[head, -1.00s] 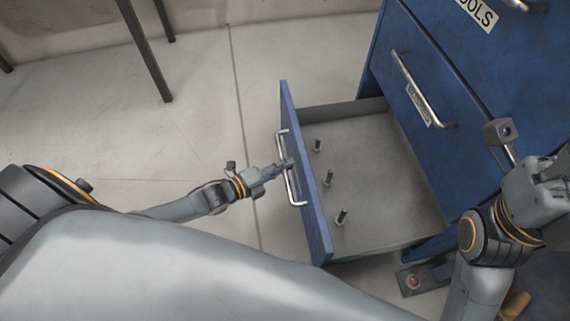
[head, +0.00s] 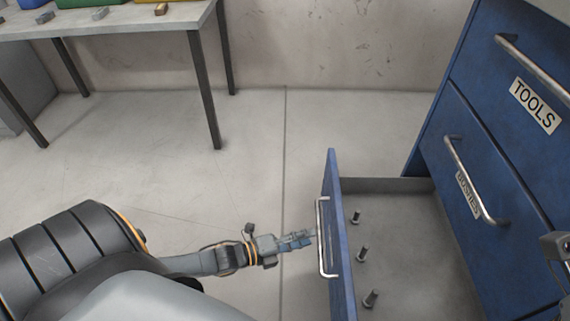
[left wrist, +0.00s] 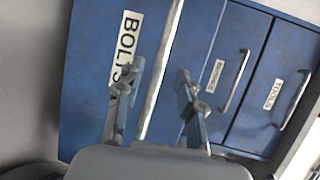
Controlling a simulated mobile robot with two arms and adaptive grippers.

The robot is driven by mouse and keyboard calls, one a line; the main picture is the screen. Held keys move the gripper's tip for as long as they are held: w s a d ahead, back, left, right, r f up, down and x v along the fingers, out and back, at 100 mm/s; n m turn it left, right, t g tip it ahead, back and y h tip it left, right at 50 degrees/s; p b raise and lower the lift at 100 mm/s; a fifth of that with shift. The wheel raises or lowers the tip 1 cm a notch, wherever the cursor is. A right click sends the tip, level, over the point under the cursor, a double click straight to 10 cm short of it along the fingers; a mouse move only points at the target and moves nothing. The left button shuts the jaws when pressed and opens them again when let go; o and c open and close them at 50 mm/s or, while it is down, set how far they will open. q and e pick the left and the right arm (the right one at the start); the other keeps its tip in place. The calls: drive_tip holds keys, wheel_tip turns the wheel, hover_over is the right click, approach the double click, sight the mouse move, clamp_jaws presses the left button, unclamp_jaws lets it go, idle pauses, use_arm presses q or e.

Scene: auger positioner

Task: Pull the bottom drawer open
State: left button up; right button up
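The bottom drawer (head: 415,255) of the blue cabinet is pulled well out. Its blue front (head: 338,240) carries a silver bar handle (head: 322,238). Three bolts stand upright inside the drawer. My left gripper (head: 308,238) is just left of the handle, with its fingertips pointing at it. In the left wrist view the two fingers (left wrist: 155,95) are spread apart, and the handle (left wrist: 160,75) runs between them in the picture, beside a BOLTS label (left wrist: 125,50). The fingers do not grip it.
Above the open drawer are a closed middle drawer (head: 490,170) and a closed TOOLS drawer (head: 520,70), each with a bar handle. A table (head: 120,20) with coloured bins stands at the back left. The floor left of the drawer is clear.

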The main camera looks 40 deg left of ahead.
use_arm(q)
drive_tip(key=v, duration=0.6)
drive_tip(key=shift+s+a, duration=0.25)
drive_tip(key=shift+s, duration=0.05)
drive_tip(key=shift+d+r, duration=0.1)
drive_tip(key=shift+r, duration=0.1)
